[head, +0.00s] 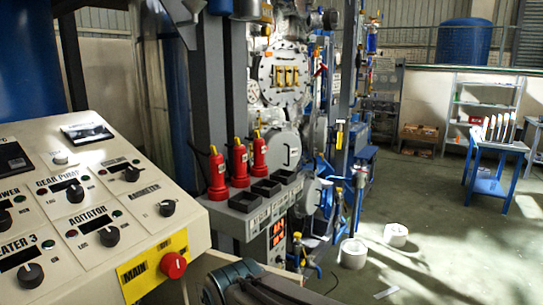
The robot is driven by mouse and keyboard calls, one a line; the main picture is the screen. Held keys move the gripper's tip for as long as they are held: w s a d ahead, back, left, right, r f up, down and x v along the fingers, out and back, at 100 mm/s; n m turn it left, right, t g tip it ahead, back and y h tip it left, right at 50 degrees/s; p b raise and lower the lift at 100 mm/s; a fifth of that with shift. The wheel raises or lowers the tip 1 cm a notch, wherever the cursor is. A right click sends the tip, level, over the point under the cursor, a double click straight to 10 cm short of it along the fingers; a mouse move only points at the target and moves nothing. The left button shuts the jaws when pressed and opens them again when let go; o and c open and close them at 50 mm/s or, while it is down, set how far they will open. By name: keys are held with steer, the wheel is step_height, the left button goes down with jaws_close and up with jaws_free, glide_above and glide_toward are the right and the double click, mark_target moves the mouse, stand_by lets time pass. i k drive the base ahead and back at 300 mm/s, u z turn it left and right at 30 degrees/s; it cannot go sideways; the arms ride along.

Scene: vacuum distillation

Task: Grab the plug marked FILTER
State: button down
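Three red plugs with yellow tips stand upright in a row at the back of a grey shelf box (228,222): a left plug (217,176), a middle plug (238,164) and a right plug (259,156). Three dark, open-looking sockets lie in front of them: a left socket (244,203), a middle socket (266,187) and a right socket (284,176). Pale labels (258,222) run along the box's front face. Their words are too small to read, so I cannot tell which plug is marked FILTER. My gripper's fingers do not show; only dark parts of my arm show at the bottom edge.
A cream control panel (140,225) with knobs and a red button (173,265) fills the left. A grey post (208,80) rises behind the plugs. Pipes and a round steel vessel (283,75) stand behind. Green floor (430,210) is mostly open at right, with a blue table (493,150).

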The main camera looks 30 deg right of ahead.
mark_target(259, 148)
steer(key=z, duration=0.75)
steer(key=k, duration=0.5)
steer(key=z, duration=1.15)
steer(key=i, duration=2.65)
steer(key=u, duration=2)
